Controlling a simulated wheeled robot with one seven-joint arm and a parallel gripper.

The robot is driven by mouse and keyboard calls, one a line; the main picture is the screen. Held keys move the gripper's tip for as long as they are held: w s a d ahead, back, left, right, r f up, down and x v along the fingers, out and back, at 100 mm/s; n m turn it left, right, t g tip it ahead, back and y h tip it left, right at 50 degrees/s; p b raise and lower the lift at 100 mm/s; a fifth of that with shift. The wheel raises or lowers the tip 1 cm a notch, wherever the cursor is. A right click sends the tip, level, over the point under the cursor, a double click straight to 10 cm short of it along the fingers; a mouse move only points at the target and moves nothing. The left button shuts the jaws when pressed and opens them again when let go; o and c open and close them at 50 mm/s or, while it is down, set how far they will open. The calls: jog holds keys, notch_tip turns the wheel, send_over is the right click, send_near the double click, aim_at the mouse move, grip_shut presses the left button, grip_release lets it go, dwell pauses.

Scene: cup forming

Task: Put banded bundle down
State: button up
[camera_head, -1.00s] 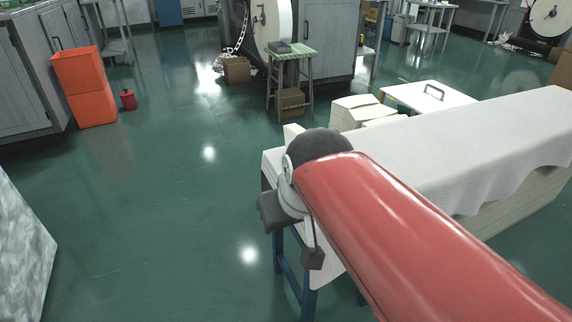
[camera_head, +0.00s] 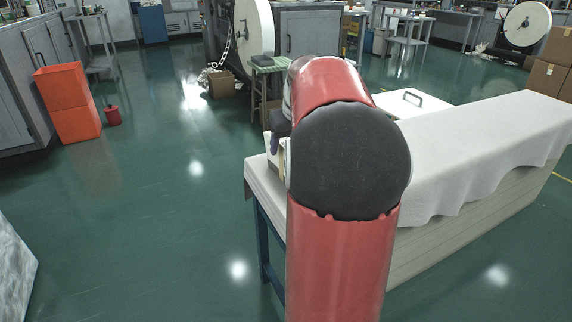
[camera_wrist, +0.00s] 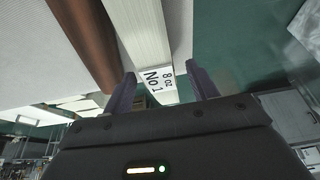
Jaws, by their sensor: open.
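The bundle is a long pale stack of thin layers (camera_wrist: 143,28) in the wrist view. A white label reading "8 oz No 1" (camera_wrist: 157,78) is at its near end. My gripper (camera_wrist: 160,72) is open, with one dark finger on each side of the labelled end and a visible gap beside each. I cannot tell how far the fingertips reach along the bundle. In the head view my red arm hides most of the gripper and the bundle. The cloth-covered table (camera_head: 480,140) runs from the middle to the right.
A brown strip (camera_wrist: 82,38) runs beside the bundle in the wrist view. A white board with a handle (camera_head: 405,103) lies behind the table. A green-topped stool (camera_head: 268,64) is partly hidden by my arm.

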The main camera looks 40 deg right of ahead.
aim_at(276, 162)
jog(key=x, duration=0.4)
jog(key=shift+s+f, duration=0.1)
jog(key=shift+f, duration=0.1)
jog(key=shift+c, duration=0.5)
jog(key=shift+r, duration=0.1)
grip_shut()
